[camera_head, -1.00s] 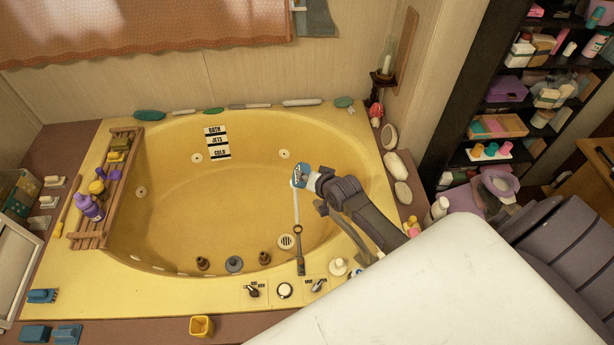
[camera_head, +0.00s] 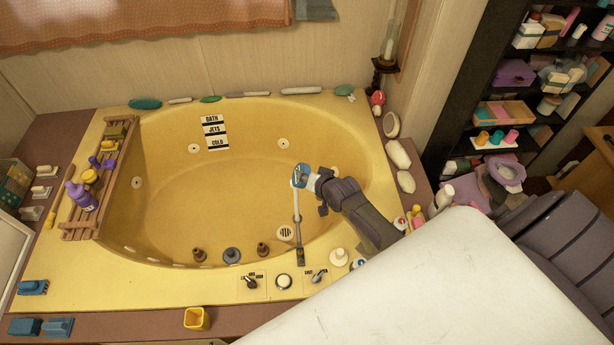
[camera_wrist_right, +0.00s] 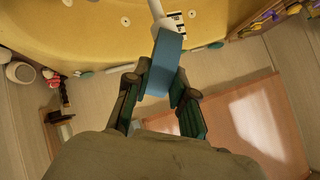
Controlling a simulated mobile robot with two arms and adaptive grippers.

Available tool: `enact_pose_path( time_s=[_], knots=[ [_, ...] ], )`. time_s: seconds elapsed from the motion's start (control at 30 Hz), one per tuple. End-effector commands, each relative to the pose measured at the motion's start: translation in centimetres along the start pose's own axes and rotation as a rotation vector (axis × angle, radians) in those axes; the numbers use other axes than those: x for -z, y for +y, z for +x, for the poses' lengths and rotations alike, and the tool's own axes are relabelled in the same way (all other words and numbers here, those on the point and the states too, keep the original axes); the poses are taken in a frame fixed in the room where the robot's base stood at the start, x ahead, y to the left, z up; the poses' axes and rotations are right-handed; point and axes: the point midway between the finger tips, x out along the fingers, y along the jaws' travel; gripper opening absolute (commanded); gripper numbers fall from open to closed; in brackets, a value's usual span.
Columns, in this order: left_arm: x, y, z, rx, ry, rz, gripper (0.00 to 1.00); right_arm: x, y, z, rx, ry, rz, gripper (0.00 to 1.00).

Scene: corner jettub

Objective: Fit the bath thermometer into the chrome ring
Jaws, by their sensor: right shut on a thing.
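The bath thermometer has a flat blue head (camera_head: 300,173) and a thin white stem that points down over the tub's front right part. My right gripper (camera_head: 311,181) is shut on the blue head, which also shows between its fingers in the right wrist view (camera_wrist_right: 164,62). The small chrome ring (camera_head: 297,219) is at the top of a dark holder (camera_head: 300,250) on the tub's front rim. The stem's lower end overlaps the ring in the head view. I cannot tell whether it is inside the ring or in front of it. My left gripper is out of view.
Brown knobs (camera_head: 263,249) and a round drain grille (camera_head: 286,233) are near the holder. Control dials (camera_head: 284,282) sit on the front rim. A wooden rack (camera_head: 112,185) with bottles spans the tub's left side. The tub's middle (camera_head: 220,195) is clear.

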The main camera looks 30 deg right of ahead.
Motion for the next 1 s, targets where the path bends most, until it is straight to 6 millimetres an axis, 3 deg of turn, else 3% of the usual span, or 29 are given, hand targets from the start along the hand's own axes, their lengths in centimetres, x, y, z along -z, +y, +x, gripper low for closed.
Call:
enact_pose_path(
  time_s=[1.0],
  knots=[
    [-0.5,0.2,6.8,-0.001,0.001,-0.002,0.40,-5.2,4.2,5.2,0.001,0.000,0.001,0.00]
  ],
)
